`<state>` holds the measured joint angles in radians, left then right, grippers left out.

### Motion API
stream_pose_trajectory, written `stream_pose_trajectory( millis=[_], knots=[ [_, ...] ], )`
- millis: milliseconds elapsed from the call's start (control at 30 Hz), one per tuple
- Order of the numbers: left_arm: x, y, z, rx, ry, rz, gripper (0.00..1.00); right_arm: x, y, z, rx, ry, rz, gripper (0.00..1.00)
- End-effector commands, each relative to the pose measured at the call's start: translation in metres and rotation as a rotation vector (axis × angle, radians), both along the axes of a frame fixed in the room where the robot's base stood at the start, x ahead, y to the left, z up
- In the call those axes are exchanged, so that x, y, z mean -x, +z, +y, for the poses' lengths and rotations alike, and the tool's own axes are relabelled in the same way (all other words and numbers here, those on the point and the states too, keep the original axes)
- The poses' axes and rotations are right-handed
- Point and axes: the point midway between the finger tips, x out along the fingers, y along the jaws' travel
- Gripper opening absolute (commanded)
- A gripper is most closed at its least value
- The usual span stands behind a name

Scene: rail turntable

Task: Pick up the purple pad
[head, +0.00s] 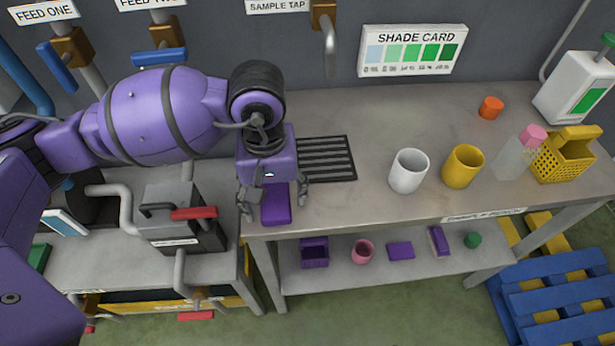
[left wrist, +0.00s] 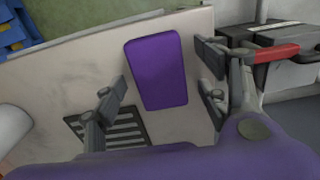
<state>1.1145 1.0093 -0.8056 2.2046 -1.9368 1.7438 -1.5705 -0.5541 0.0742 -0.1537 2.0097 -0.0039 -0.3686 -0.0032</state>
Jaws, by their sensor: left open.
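A purple pad (head: 275,207) lies flat on the grey worktop near its left front corner. It also shows whole in the left wrist view (left wrist: 157,62), a rounded rectangle. My left gripper (head: 276,194) is over the pad and pointing down, with one finger on each side of it. In the left wrist view the open fingers (left wrist: 162,82) stand apart from the pad's edges, and nothing is held. How high the fingertips are above the worktop is hard to tell. My right gripper is in neither view.
A dark drain grille (head: 327,158) lies beside the gripper. A white cup (head: 408,172), yellow cup (head: 463,167) and yellow basket (head: 562,160) stand farther right. The lower shelf holds another flat purple piece (head: 400,250). A red-handled machine (head: 180,225) is at left.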

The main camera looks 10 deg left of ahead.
Motion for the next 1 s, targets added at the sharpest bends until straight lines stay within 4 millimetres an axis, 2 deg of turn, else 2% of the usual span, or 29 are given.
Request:
stream_pose_trajectory(
  millis=[100,433,767,867,1000],
  knots=[
    [0.001,-0.001,0.000,0.001,0.001,0.002,0.67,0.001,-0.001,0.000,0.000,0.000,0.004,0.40],
    [0.001,0.000,0.000,0.001,0.001,0.003,0.24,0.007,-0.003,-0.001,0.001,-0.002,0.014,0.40],
    [0.001,0.002,0.000,0.002,0.001,0.002,0.23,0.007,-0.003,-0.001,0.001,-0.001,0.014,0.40],
    [0.000,0.009,0.000,0.002,0.001,-0.001,0.23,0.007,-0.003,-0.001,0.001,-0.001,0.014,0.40],
    [0.000,0.028,0.000,0.001,-0.001,-0.002,0.23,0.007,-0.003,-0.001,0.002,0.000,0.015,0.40]
  ],
)
